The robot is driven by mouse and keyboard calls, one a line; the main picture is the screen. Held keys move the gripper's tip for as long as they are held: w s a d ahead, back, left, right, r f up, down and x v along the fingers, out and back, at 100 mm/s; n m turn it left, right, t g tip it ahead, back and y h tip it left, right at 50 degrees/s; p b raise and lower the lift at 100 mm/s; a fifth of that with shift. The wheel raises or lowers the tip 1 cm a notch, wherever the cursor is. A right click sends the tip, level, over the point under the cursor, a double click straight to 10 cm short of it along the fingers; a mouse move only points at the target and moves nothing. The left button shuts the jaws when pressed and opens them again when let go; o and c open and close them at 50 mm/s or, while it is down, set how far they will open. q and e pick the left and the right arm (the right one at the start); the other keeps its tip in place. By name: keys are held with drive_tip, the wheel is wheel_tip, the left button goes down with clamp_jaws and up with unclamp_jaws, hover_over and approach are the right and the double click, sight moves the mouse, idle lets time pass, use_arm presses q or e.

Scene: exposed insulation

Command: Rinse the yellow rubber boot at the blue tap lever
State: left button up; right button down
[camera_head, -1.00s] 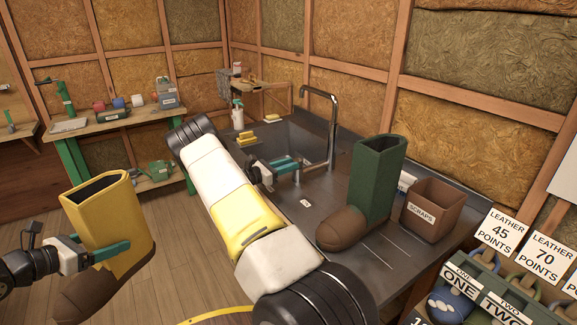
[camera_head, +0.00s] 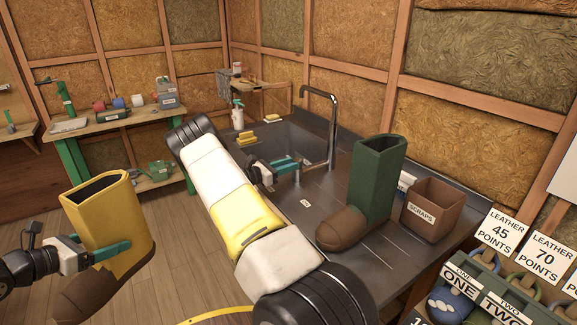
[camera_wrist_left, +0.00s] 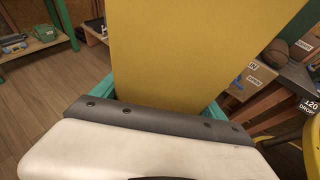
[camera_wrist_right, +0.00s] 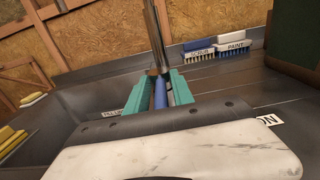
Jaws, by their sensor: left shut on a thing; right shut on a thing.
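The yellow rubber boot (camera_head: 96,222) has a brown foot and is upright, at the lower left of the head view. My left gripper (camera_head: 122,247) is shut on its shaft and holds it over the floor, away from the sink. The yellow shaft (camera_wrist_left: 185,50) fills the middle of the left wrist view. My right gripper (camera_head: 290,163) is at the base of the tall metal tap (camera_head: 334,130). In the right wrist view its teal fingers (camera_wrist_right: 160,92) are shut around the blue tap lever (camera_wrist_right: 159,93). The lever is hidden in the head view. I cannot make out any water.
A green boot with a brown foot (camera_head: 368,190) stands on the metal counter, beside a brown scraps bin (camera_head: 433,208). Yellow sponges (camera_head: 247,138) lie on the sink's left edge. The basin (camera_head: 292,140) looks empty.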

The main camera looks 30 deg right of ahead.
drive_tip(key=shift+a, duration=0.1)
drive_tip(key=shift+s+n+t+y, duration=0.2)
drive_tip(key=shift+n+t, duration=0.45)
drive_tip(key=shift+t, duration=0.35)
drive_tip(key=shift+s+n+t+y, duration=0.2)
drive_tip(key=shift+n+t, duration=0.45)
drive_tip(key=shift+t, duration=0.35)
drive_tip(key=c, duration=1.4)
unclamp_jaws()
drive_tip(key=v, duration=1.1)
drive_tip(key=shift+s+a, duration=0.1)
drive_tip(key=shift+a, duration=0.25)
